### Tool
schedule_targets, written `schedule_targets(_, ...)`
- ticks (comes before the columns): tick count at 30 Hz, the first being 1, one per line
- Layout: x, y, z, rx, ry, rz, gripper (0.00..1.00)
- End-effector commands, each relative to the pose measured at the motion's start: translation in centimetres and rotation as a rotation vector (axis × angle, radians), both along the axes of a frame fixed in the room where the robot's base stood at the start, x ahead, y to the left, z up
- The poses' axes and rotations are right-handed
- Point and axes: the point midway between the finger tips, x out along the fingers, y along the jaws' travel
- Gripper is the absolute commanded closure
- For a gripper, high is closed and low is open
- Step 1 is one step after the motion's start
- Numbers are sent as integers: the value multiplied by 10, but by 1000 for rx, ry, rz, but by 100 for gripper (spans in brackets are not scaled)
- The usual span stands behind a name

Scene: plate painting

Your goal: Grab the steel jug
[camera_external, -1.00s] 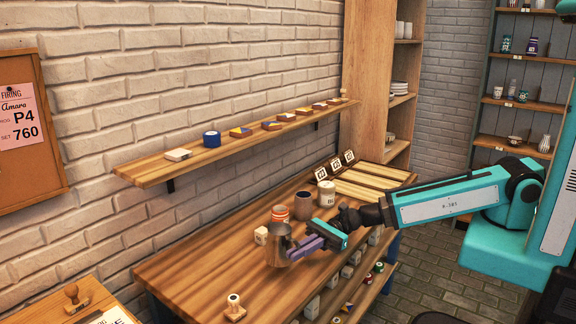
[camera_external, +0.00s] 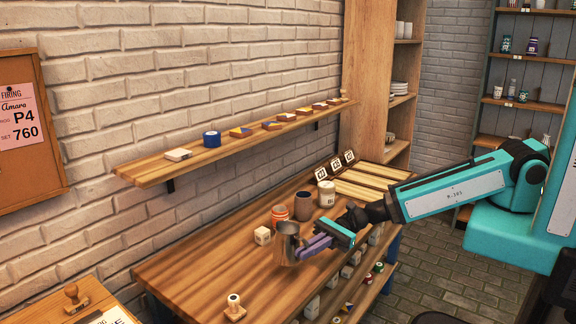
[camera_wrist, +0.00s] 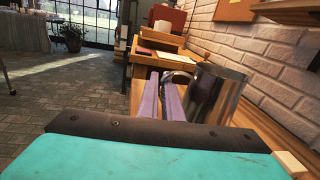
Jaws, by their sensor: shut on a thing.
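The steel jug (camera_external: 286,243) is a shiny metal vessel over the wooden bench top. It also shows large at the right of the wrist view (camera_wrist: 217,92). My gripper (camera_external: 305,247) has purple fingers and is shut on the jug at its right side. In the wrist view the two fingers (camera_wrist: 174,98) lie close together at the jug's left side, around what looks like its handle. The jug looks upright in the external view. Whether its base touches the bench or hangs just above it is hard to tell.
The bench (camera_external: 200,270) is clear at left. A wall shelf (camera_external: 150,174) runs above.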

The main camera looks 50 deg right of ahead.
Motion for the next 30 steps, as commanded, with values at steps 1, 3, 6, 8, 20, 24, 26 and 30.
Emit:
schedule_targets(1, -1, -1, 4, 1, 0, 0, 100)
schedule_targets(3, -3, -2, 4, 1, 1, 0, 100)
schedule_targets(6, -5, -5, 4, 1, 1, 0, 100)
schedule_targets(8, -6, -6, 4, 1, 0, 0, 100)
schedule_targets(20, -16, -14, 4, 0, 1, 1, 100)
schedule_targets(24, -18, -16, 4, 1, 0, 1, 100)
schedule_targets(26, -19, -17, 5, 1, -1, 1, 100)
schedule_targets(30, -20, -18, 4, 1, 0, 0, 100)
